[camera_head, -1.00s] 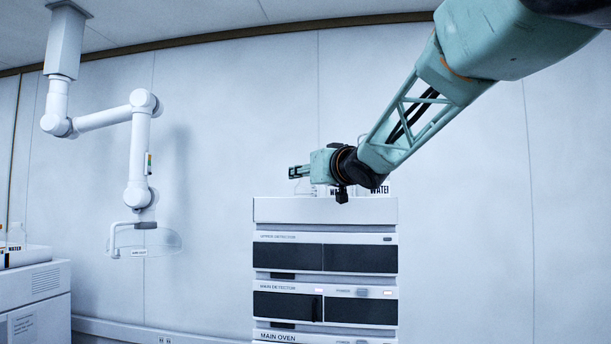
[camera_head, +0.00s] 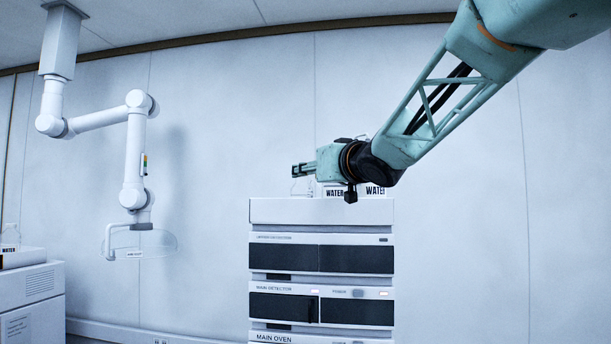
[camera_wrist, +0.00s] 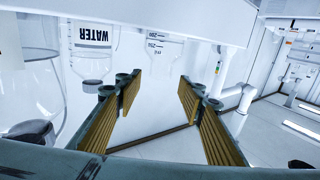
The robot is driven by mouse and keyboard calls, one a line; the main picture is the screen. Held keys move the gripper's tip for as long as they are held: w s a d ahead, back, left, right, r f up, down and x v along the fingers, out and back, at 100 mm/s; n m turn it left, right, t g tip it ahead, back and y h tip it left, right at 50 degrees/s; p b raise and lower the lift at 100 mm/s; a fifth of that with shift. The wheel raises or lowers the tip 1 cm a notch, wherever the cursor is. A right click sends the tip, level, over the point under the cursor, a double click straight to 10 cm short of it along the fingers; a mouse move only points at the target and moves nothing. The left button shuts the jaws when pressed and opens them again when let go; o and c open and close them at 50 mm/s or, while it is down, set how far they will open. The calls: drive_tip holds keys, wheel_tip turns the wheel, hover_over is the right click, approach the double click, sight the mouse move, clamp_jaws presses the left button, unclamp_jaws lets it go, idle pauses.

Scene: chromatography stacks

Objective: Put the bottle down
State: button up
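My gripper (camera_head: 303,170) is above the left part of the instrument stack's top in the head view. In the wrist view, its yellow-padded fingers (camera_wrist: 158,98) are spread apart with nothing clasped between the pads. A clear bottle (camera_wrist: 164,48) with graduation marks shows beyond the fingertips, apart from the pads. In the head view, a faint clear shape (camera_head: 300,188) shows just below the fingertips, too small to make out. A bottle with a WATER label (camera_wrist: 93,38) and a larger clear bottle (camera_wrist: 35,75) are at the left of the wrist view.
The instrument stack (camera_head: 320,211) has a white top. WATER labels (camera_head: 335,193) show on it below and behind my wrist. A white ceiling-mounted arm (camera_head: 135,150) hangs at the left. A bottle (camera_head: 10,237) stands on a white unit (camera_head: 30,290) at far left.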

drive_tip(key=v, duration=0.6)
drive_tip(key=shift+s+d, duration=0.15)
idle(0.9)
